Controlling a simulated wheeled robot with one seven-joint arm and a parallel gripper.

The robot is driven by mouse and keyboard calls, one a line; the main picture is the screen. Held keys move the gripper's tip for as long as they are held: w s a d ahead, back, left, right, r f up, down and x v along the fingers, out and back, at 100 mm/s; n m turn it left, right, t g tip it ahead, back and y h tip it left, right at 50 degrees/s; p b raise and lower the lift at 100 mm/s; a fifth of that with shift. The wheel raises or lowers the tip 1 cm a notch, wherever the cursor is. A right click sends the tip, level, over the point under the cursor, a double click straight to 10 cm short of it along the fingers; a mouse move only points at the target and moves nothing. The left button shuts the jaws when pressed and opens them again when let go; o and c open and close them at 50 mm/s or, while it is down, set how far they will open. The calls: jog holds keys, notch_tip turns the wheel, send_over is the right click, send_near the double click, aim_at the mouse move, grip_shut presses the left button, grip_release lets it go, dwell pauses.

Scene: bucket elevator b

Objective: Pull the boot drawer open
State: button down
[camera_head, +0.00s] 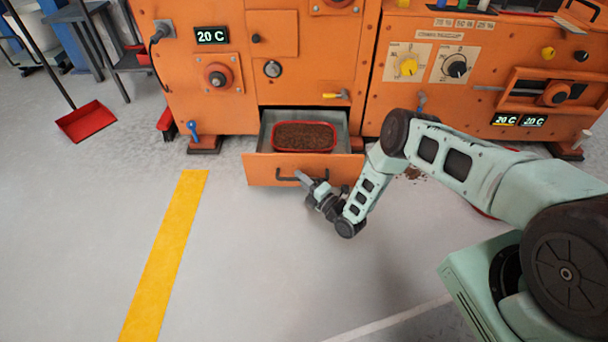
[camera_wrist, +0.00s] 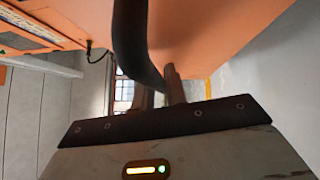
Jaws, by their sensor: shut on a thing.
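The boot drawer (camera_head: 258,170) is at the bottom of the orange machine and stands pulled out from it. Its orange front has a dark bar handle (camera_head: 287,179). Inside the drawer sits a red tray (camera_head: 304,124) filled with brown grainy material. My gripper (camera_head: 302,178) is at the drawer front, shut on the handle at its right part. In the wrist view the dark handle (camera_wrist: 132,40) curves down to the two fingers (camera_wrist: 160,92), beside the orange drawer front (camera_wrist: 200,35). The exact contact between fingers and handle is partly hidden.
The orange machine (camera_head: 210,110) with knobs and displays stands behind the drawer. A red dustpan (camera_head: 86,122) lies on the floor at left. A yellow floor stripe (camera_head: 170,250) runs left of the drawer. Brown spill (camera_head: 413,173) lies right of it. The floor in front is clear.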

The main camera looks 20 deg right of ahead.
jog(key=shift+s+a, duration=0.15)
jog(key=shift+s, duration=0.45)
jog(key=c, duration=1.4)
grip_release()
jog(key=shift+c, duration=0.2)
